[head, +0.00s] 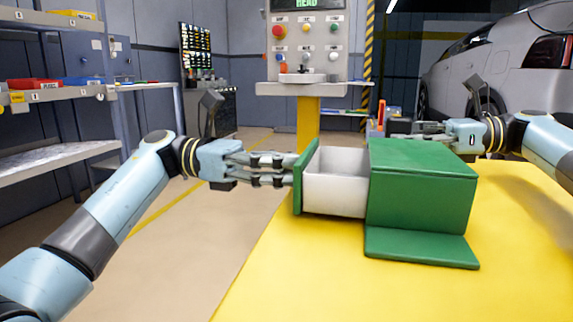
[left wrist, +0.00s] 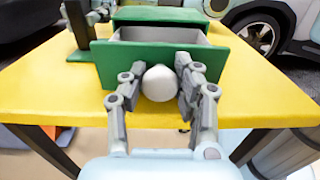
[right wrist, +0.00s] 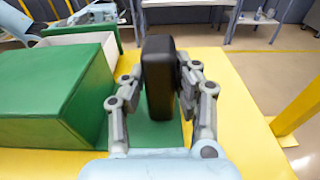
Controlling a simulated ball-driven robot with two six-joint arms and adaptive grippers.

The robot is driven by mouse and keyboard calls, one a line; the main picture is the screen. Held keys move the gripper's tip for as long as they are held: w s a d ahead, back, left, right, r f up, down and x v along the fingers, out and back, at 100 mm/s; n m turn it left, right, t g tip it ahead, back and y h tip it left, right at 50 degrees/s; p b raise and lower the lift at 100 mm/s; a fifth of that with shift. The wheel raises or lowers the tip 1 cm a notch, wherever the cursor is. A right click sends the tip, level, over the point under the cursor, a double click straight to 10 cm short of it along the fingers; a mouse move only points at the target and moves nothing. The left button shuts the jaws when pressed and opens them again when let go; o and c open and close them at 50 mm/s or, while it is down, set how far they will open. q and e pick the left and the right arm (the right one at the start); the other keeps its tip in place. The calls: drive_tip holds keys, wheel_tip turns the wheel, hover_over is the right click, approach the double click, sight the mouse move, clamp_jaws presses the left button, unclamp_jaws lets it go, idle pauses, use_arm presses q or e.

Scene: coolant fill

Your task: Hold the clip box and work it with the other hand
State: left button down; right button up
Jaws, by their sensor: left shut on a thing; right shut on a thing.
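The clip box (head: 420,185) is a green box on a green base plate (head: 420,247), with a pale drawer (head: 337,190) pulled out to the left. My left gripper (head: 288,170) is shut on the pale round knob (left wrist: 160,83) on the drawer's green front (left wrist: 225,65). The head view hides the knob behind the fingers. My right gripper (head: 395,130) is behind the box and shut on an upright black grip (right wrist: 158,75), which stands over the green base in the right wrist view. The drawer's interior that shows looks empty.
The box sits on a yellow table (head: 300,290), clear in front of it. Shelves with bins (head: 35,84) stand at the left. A panel on a yellow post (head: 307,120) stands behind the table. A grey car (head: 500,65) is at the back right.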

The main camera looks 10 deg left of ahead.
sight(315, 168)
use_arm(q)
drive_tip(key=d, duration=0.4)
drive_tip(key=shift+d, duration=0.15)
drive_tip(key=c, duration=0.9)
unclamp_jaws()
drive_tip(key=shift+c, duration=0.2)
drive_tip(key=a, duration=1.2)
drive_tip(key=shift+o, duration=0.2)
drive_tip(key=shift+a, duration=0.1)
